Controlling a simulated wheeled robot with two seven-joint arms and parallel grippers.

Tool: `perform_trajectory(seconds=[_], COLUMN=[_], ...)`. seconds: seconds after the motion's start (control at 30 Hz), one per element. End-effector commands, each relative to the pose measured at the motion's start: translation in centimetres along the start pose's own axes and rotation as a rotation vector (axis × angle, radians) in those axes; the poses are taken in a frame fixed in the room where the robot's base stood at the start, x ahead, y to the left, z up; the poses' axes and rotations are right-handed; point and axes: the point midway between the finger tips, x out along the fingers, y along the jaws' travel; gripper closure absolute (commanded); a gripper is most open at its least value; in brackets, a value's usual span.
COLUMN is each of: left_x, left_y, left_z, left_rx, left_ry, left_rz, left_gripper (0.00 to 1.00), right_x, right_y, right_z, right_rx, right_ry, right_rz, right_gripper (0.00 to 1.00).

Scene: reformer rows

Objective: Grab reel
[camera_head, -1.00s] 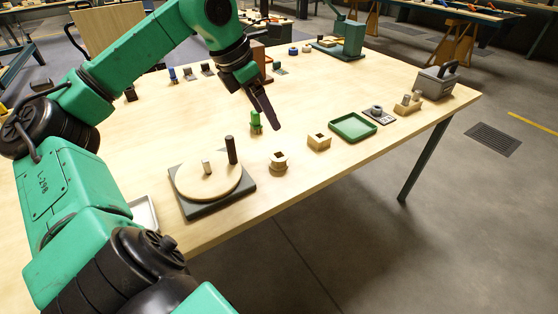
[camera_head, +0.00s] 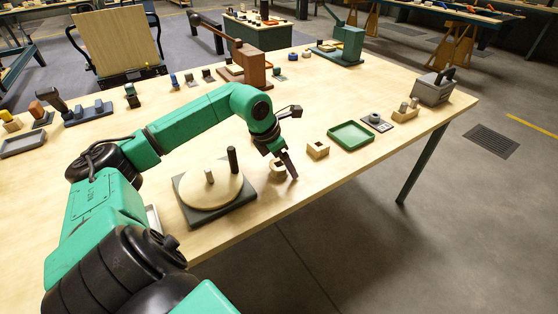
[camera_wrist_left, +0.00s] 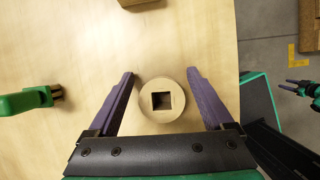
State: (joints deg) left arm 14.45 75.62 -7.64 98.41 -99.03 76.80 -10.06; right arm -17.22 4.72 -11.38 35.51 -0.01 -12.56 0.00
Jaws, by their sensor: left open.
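The reel (camera_head: 276,170), a small round wooden piece, stands on the wooden table near its front edge. My left gripper (camera_head: 291,170) reaches down at it and hides part of it. In the left wrist view the reel (camera_wrist_left: 162,100) is seen from above, with a dark square hole in its middle. The left gripper (camera_wrist_left: 160,74) is open there, with one purple finger on each side of the reel and a visible gap on both sides. A small green part with dark prongs at that view's right edge looks like my right gripper (camera_wrist_left: 299,88); its opening is unclear.
A round wooden disc on a dark base (camera_head: 213,187), with two upright pegs, stands left of the reel. A square wooden block (camera_head: 318,149) and a green tray (camera_head: 351,135) lie to the right. A green piece (camera_wrist_left: 28,101) lies left in the wrist view.

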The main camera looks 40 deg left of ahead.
Motion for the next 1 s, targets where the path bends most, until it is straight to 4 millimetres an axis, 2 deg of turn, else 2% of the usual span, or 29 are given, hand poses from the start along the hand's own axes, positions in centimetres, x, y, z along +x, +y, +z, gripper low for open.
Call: perform_trajectory(seconds=[0.07,0.17,0.2,0.3,0.57,0.73,0.87,1.0], left_x=[0.0,0.0,0.0,0.0,-0.2,-1.7,-5.2,-10.7], left_y=[0.0,0.0,0.0,0.0,0.0,0.1,0.1,0.0], left_z=[0.0,0.0,0.0,0.0,0.0,0.8,2.3,4.6], left_rx=[0.0,0.0,0.0,0.0,0.0,0.001,0.001,0.001], left_ry=[0.0,0.0,0.0,0.0,0.0,-0.003,-0.01,-0.011], left_rz=[0.0,0.0,0.0,0.0,0.0,0.001,0.002,0.0], left_gripper=[0.15,0.49,0.65,1.0,1.0,1.0,1.0,1.0], right_x=[0.1,0.1,0.1,0.1,0.1,-0.1,-0.8,-2.6], right_y=[0.0,-0.1,-0.1,-0.2,-0.3,-0.3,-0.3,-0.3], right_z=[-0.1,-0.1,-0.1,-0.1,-0.1,-0.2,-0.2,-0.4], right_rx=[0.0,0.0,0.0,0.0,0.0,0.0,0.0,0.0], right_ry=[0.001,0.001,0.001,0.001,0.001,0.001,0.001,0.002], right_rz=[0.0,-0.001,-0.001,-0.003,-0.005,-0.005,-0.005,-0.005], right_gripper=[0.5,0.5,0.5,0.5,0.5,0.5,0.5,0.5])
